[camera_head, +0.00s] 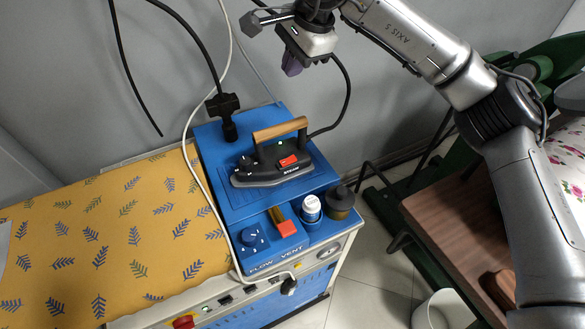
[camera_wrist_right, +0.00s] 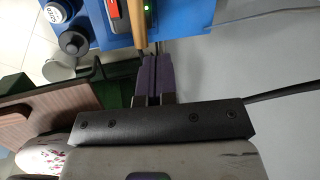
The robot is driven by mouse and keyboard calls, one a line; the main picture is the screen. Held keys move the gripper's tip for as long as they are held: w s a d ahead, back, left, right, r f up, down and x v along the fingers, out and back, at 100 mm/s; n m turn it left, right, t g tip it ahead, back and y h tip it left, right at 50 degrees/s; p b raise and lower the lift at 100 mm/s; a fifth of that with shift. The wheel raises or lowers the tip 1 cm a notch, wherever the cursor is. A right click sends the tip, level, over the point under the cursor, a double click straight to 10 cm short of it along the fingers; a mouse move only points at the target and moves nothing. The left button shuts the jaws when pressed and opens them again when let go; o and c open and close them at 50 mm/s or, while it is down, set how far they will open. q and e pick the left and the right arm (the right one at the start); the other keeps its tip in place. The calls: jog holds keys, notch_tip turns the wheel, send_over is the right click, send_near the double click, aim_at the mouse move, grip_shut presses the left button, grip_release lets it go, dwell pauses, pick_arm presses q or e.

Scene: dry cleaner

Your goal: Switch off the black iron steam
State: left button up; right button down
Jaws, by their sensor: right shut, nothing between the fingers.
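The black iron (camera_head: 265,172) rests flat on the blue top of the ironing station, under a wooden handle (camera_head: 280,130). A red switch (camera_head: 289,160) is on its side, and a small green light glows above it. In the right wrist view, the red switch (camera_wrist_right: 125,4) and the lit green light (camera_wrist_right: 148,7) show at the top edge, beside the handle (camera_wrist_right: 138,25). My right gripper (camera_head: 291,68) is above and behind the iron, apart from it in the head view. Its purple fingers (camera_wrist_right: 154,65) are shut and empty. My left gripper is not in view.
A white-capped bottle (camera_head: 312,208) and a dark pot (camera_head: 340,200) stand at the blue station's (camera_head: 225,195) right front corner. A red-tipped block (camera_head: 286,228) and a dial (camera_head: 250,236) are in front. Hoses and cables hang behind. A yellow leaf-patterned board (camera_head: 110,230) lies left.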

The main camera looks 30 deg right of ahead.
aim_at(292, 157)
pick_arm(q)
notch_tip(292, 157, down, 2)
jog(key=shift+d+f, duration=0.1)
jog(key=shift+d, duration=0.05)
pick_arm(e)
jog(key=s+a+f+n+h, duration=0.2)
jog(key=s+f+n, duration=0.4)
jog(key=n, duration=0.9)
jog(key=shift+a+f+n+h, duration=0.3)
jog(key=shift+a+n, duration=0.1)
pick_arm(q)
jog(key=shift+b, duration=0.3)
pick_arm(e)
jog(key=b+x, duration=0.1)
jog(key=x, duration=0.3)
jog(key=b+x, duration=0.2)
jog(key=x, duration=0.2)
jog(key=s+b+x, duration=0.1)
jog(key=x, duration=0.3)
jog(key=shift+w+d+f, duration=0.1)
jog(key=shift+f, duration=0.15)
jog(key=shift+d+f+b, duration=0.1)
jog(key=shift+f+b, duration=0.35)
jog(key=shift+f, duration=0.3)
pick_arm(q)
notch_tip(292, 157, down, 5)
pick_arm(e)
jog(key=shift+f, duration=0.1)
